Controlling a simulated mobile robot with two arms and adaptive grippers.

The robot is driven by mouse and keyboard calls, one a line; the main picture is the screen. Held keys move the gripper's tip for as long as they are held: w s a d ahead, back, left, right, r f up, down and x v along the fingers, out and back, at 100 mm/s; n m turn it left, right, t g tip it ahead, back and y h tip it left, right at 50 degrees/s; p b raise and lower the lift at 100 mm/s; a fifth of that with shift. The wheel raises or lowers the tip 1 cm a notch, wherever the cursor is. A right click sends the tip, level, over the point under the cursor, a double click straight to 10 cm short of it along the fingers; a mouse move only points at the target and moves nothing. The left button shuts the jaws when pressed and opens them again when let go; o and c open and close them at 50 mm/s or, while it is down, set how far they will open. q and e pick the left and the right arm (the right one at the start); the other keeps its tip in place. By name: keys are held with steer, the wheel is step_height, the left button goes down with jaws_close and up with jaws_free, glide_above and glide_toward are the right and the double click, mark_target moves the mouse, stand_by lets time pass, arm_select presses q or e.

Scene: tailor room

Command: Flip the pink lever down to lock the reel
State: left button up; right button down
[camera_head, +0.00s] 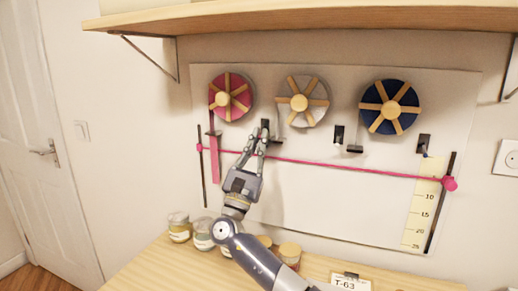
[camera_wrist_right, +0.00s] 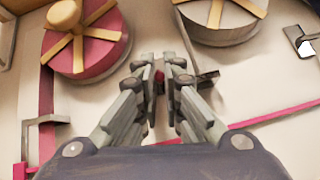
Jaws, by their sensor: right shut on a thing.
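The pink reel (camera_head: 232,97) hangs at the left of the white wall board, its wooden spokes facing me; it also shows in the wrist view (camera_wrist_right: 88,48). A dark lever mount (camera_head: 265,123) sits to its lower right, just above my fingertips. My right gripper (camera_head: 262,136) reaches up to this spot. In the wrist view its fingers (camera_wrist_right: 167,72) are closed on a small dark pink piece, the pink lever (camera_wrist_right: 158,80), mostly hidden between them. I cannot tell the lever's exact angle. My left gripper is out of view.
A white reel (camera_head: 303,101) and a blue reel (camera_head: 389,107) hang to the right, with other levers (camera_head: 338,134) below. A pink ribbon (camera_head: 350,167) crosses the board behind my gripper. Jars (camera_head: 179,227) stand on the wooden table; a shelf (camera_head: 300,17) overhangs.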

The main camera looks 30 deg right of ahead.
steer(key=shift+f, duration=0.15)
steer(key=c, duration=1.8)
jaws_free()
steer(key=shift+w+a, duration=0.1)
steer(key=v, duration=0.8)
